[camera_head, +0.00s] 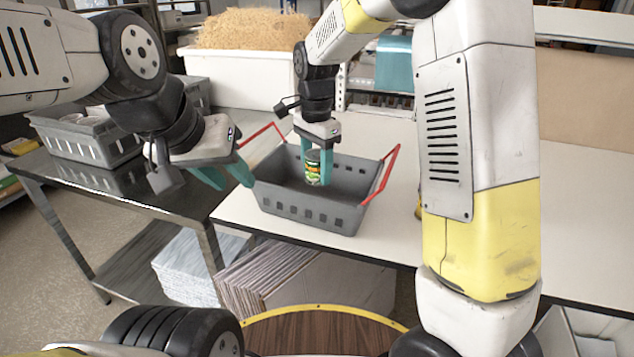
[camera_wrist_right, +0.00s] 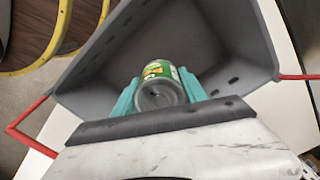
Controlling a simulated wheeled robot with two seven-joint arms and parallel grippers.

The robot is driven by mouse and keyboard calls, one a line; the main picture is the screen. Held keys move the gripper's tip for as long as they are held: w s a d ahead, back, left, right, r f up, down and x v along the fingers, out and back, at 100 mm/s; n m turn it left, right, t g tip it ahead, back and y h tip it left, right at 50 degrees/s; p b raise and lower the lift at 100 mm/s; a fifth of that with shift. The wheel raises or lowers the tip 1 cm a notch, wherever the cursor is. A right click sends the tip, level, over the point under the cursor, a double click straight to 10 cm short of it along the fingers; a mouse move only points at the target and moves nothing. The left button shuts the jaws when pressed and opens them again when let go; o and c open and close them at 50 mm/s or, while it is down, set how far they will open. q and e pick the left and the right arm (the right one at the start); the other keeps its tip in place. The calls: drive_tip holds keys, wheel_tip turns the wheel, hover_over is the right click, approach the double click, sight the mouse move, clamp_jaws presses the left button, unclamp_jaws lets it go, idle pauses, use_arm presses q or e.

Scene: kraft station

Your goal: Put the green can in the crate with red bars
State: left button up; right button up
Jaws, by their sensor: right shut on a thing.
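The green can (camera_head: 313,167) is held upright between the teal fingers of my right gripper (camera_head: 315,165), inside the opening of the grey crate with red bars (camera_head: 308,210). In the right wrist view the can (camera_wrist_right: 160,88) sits between the two fingers (camera_wrist_right: 158,92), with the crate (camera_wrist_right: 240,45) around and beyond it. I cannot tell whether the can touches the crate floor. My left gripper (camera_head: 222,176) hangs to the left of the crate, its teal fingers apart and nothing between them.
The crate stands on a white table (camera_head: 390,240). Another grey crate (camera_head: 85,145) stands on a dark metal table (camera_head: 150,195) at the left. A white bin of straw-like material (camera_head: 240,75) is behind. My right arm hides part of the table's right side.

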wheel_tip(320, 180, down, 7)
drive_tip(key=shift+f, duration=0.2)
drive_tip(key=shift+f, duration=0.15)
drive_tip(key=o, duration=1.5)
